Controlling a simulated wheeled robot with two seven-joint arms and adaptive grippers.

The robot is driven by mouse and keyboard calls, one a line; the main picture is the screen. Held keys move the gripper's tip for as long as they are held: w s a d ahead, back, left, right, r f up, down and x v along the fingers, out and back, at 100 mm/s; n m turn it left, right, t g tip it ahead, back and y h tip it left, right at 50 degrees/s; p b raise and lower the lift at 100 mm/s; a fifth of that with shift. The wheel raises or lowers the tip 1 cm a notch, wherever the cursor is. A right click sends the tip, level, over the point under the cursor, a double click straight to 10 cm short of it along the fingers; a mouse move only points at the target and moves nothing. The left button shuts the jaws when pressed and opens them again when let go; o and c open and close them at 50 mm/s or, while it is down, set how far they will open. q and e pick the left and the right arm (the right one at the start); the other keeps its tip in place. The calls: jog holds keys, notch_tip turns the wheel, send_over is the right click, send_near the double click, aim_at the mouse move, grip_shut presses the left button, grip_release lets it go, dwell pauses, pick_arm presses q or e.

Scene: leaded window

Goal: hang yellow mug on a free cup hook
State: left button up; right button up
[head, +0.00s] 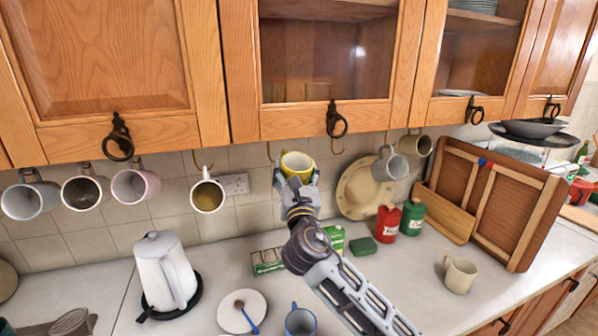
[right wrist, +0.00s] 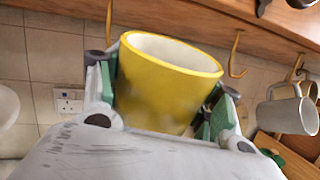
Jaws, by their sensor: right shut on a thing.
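The yellow mug (head: 297,163) is held up just below the front edge of the wall cupboards in the head view. My right gripper (head: 298,180) is shut on it from below. A bare hook (head: 269,152) also shows left of the mug in the head view. My left gripper is out of view.
Hung mugs flank the space: a white mug (head: 207,193) to the left and a grey mug (head: 390,164) to the right. Below on the counter stand a white kettle (head: 163,270), a red canister (head: 388,222) and a cream mug (head: 459,274). A cupboard door ring (head: 336,120) hangs above.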

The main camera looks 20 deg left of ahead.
jog(key=shift+s+a, duration=0.35)
jog(key=shift+a, duration=0.15)
jog(key=shift+s+a+f+b, duration=0.3)
jog(key=shift+a+f, duration=0.1)
jog(key=shift+f, duration=0.15)
dwell(0.4)
jog(key=o, duration=1.3)
jog(key=shift+f, duration=0.15)
jog(key=shift+s, duration=0.15)
jog(key=v, duration=1.1)
jog(key=shift+s, duration=0.3)
